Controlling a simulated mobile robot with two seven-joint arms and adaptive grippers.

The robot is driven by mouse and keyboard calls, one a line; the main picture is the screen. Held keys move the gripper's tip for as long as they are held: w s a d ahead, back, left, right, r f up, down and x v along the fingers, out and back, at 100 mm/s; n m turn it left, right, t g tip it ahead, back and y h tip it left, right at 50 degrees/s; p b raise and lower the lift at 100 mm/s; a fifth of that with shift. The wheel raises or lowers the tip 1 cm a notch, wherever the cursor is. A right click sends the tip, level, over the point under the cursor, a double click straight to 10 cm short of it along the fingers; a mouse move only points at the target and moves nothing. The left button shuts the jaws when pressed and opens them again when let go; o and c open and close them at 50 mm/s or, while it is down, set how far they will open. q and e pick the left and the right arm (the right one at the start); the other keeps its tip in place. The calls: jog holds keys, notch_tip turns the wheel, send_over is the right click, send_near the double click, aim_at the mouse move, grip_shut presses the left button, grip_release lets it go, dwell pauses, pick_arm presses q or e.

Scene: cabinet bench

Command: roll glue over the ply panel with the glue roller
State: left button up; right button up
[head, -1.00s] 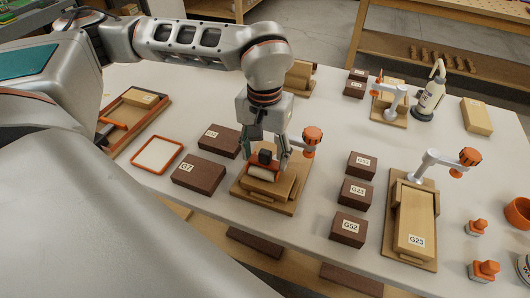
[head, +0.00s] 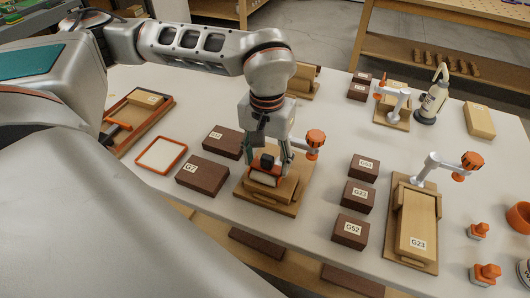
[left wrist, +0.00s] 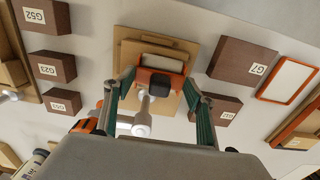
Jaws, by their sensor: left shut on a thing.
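My left gripper (head: 268,158) points down over the middle work station and is shut on the glue roller (head: 264,179). The roller has a pale cylinder, an orange frame and a black grip block, and its frame also shows between the fingers in the left wrist view (left wrist: 161,64). The roller is over the light ply panel (head: 288,190) near its near side; I cannot tell for sure whether it touches. The panel lies on a wooden base board (head: 293,207); the roller and fingers hide part of it. My right gripper is not in view.
An orange-rimmed white tray (head: 162,154) lies left, beside dark block G7 (head: 202,176). A clamp with an orange knob (head: 316,138) stands just right of my gripper. Several dark blocks, including G52 (head: 350,231), and a second station (head: 420,225) are farther right.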

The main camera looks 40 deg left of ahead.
aim_at(280, 168)
pick_arm(q)
jog(key=shift+w+a, duration=0.2)
jog(key=shift+w, duration=0.5)
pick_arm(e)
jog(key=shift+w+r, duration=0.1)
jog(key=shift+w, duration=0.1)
pick_arm(q)
jog(key=shift+d, duration=0.15)
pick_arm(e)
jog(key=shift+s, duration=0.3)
pick_arm(q)
jog(key=shift+w+d, duration=0.1)
jog(key=shift+d, duration=0.55)
jog(key=shift+w, duration=0.1)
jog(key=shift+d, duration=0.15)
jog(key=shift+w+d+f, duration=0.1)
jog(key=shift+d, duration=0.45)
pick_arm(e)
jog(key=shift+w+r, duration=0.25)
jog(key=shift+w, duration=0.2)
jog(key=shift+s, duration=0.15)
